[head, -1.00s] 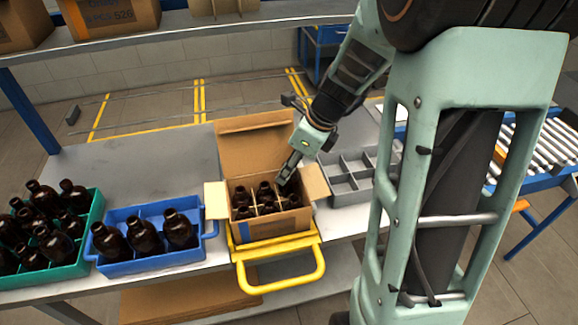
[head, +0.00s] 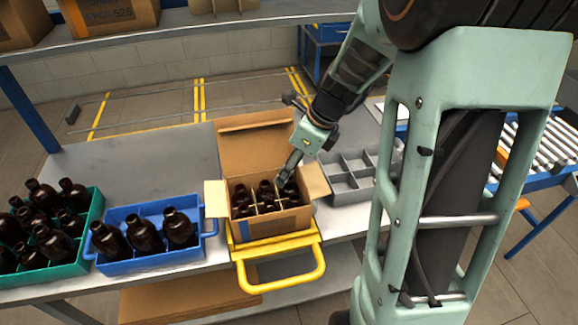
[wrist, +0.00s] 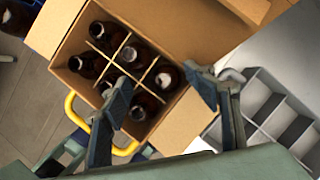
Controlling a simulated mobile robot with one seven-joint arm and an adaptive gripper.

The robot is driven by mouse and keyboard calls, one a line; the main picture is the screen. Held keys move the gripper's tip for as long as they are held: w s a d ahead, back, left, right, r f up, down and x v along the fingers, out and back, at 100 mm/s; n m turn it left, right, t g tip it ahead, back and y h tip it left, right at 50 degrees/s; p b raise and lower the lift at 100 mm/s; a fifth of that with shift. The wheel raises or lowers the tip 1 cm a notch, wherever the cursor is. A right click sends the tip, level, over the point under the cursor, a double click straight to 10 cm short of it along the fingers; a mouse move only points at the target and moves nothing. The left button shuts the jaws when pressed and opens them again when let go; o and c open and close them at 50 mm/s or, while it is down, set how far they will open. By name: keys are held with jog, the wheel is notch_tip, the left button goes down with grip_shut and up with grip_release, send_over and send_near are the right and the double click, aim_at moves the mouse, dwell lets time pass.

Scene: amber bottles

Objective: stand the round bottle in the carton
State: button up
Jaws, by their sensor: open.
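The open carton (head: 292,221) stands on a yellow-handled carrier, with a divider grid and several dark amber bottles in its cells. In the wrist view the carton (wrist: 72,38) shows bottles in its cells, among them one (wrist: 163,78) between and beyond my fingertips. My gripper (head: 291,168) is over the carton's right back part. Its two fingers are apart in the wrist view (wrist: 160,88), with no bottle clearly held. I cannot tell which bottle is the round one. The fingers hide part of the near cells.
A blue crate (head: 150,263) with 3 bottles and a green crate (head: 88,238) with several bottles stand to the left. A grey divided tray (head: 345,188) is to the right, its visible cells empty. The carton's flaps stand open around it.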

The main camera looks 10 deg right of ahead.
jog(key=v, duration=1.1)
jog(key=shift+r, duration=0.25)
jog(key=shift+d, duration=0.1)
